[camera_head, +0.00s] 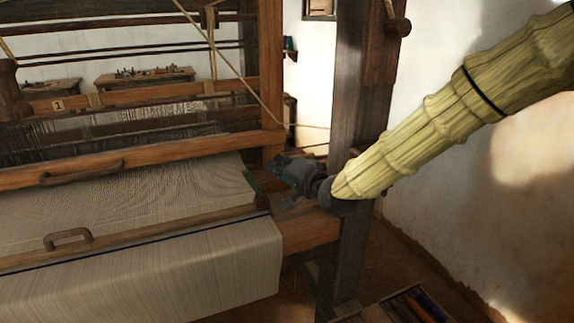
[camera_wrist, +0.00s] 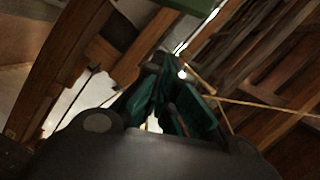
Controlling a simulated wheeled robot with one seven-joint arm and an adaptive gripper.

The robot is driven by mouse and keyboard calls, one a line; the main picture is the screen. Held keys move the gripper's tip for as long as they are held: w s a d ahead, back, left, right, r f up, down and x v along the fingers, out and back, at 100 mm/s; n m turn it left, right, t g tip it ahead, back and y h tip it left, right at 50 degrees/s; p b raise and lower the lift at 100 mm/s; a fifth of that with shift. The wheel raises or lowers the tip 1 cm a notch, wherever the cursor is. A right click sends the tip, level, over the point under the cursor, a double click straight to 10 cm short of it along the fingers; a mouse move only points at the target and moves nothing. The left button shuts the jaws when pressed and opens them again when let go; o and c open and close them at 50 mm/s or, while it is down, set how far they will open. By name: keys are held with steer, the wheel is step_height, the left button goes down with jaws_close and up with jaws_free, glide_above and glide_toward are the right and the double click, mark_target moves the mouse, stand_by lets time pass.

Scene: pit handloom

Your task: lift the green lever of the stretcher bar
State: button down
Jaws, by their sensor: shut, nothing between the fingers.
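My gripper (camera_head: 282,166) is shut and empty beside the right edge of the woven cloth (camera_head: 150,205), by the right loom post. Its dark green fingers fill the middle of the wrist view (camera_wrist: 163,88) and meet at their tips.
The thick loom post (camera_head: 360,90) stands close to my gripper. The wooden beater beam (camera_head: 140,160) crosses above the cloth. A taut cord (camera_head: 240,75) runs down toward the right post. A tray with tools (camera_head: 415,305) is at the lower right.

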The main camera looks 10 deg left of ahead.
mark_target(261, 193)
steer(key=a+p, duration=0.1)
steer(key=a+f, duration=0.1)
steer(key=s+a+f+p, duration=0.1)
steer(key=shift+a+p, duration=0.3)
steer(key=shift+w, duration=0.1)
steer(key=shift+f, duration=0.1)
stand_by(0.4)
steer(key=shift+s+a+f+b, duration=0.15)
steer(key=shift+s+a+b, duration=0.25)
steer(key=shift+s+b, duration=0.15)
steer(key=shift+a, duration=0.1)
